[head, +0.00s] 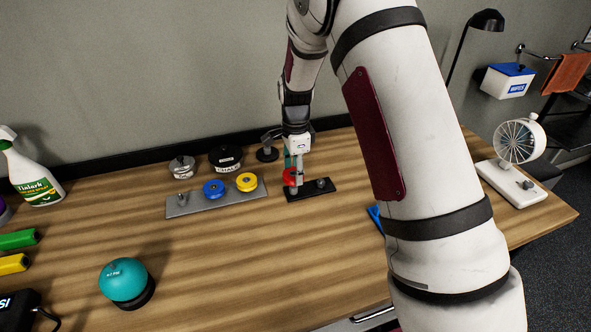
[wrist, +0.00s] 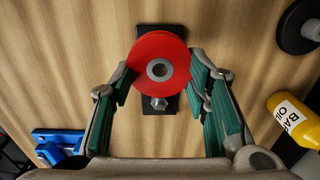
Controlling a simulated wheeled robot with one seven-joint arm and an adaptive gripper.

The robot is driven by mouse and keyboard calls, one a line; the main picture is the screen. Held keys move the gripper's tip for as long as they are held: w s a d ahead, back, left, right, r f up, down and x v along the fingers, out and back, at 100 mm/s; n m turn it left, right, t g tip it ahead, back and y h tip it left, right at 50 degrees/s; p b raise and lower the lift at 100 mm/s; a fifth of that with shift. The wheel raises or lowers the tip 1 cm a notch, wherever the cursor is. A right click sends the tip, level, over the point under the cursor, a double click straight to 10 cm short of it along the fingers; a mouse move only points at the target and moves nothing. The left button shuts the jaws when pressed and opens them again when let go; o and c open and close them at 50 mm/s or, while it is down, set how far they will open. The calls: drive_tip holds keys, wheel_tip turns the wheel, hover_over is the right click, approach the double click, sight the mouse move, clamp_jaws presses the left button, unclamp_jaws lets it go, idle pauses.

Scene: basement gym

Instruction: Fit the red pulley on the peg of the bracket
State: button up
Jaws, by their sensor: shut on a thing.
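The red pulley (wrist: 142,82) is between the fingers of my gripper (wrist: 163,78), which is shut on it. In the wrist view its flat face and grey-rimmed centre hole face the camera. In the head view the red pulley (head: 290,178) is at the left part of a black bracket plate (head: 309,194), below my gripper (head: 294,172). The bracket plate also shows in the wrist view (wrist: 172,33), behind the pulley, with a metal bolt (wrist: 159,104) just below the pulley's rim. I cannot tell whether the peg is inside the pulley's hole.
A grey plate (head: 230,204) with a blue pulley (head: 213,188) and a yellow pulley (head: 247,181) lies left of the bracket. Jars and a dark weight (head: 267,154) stand behind. A yellow oil bottle (wrist: 291,118) is at right in the wrist view. The front middle tabletop is clear.

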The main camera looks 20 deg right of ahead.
drive_tip(key=shift+f+b, duration=0.55)
drive_tip(key=shift+f, duration=1.05)
drive_tip(key=o, duration=1.2)
drive_tip(key=shift+o, duration=0.2)
drive_tip(key=shift+r, duration=0.1)
wheel_tip(320, 180, up, 12)
drive_tip(key=shift+s, duration=0.1)
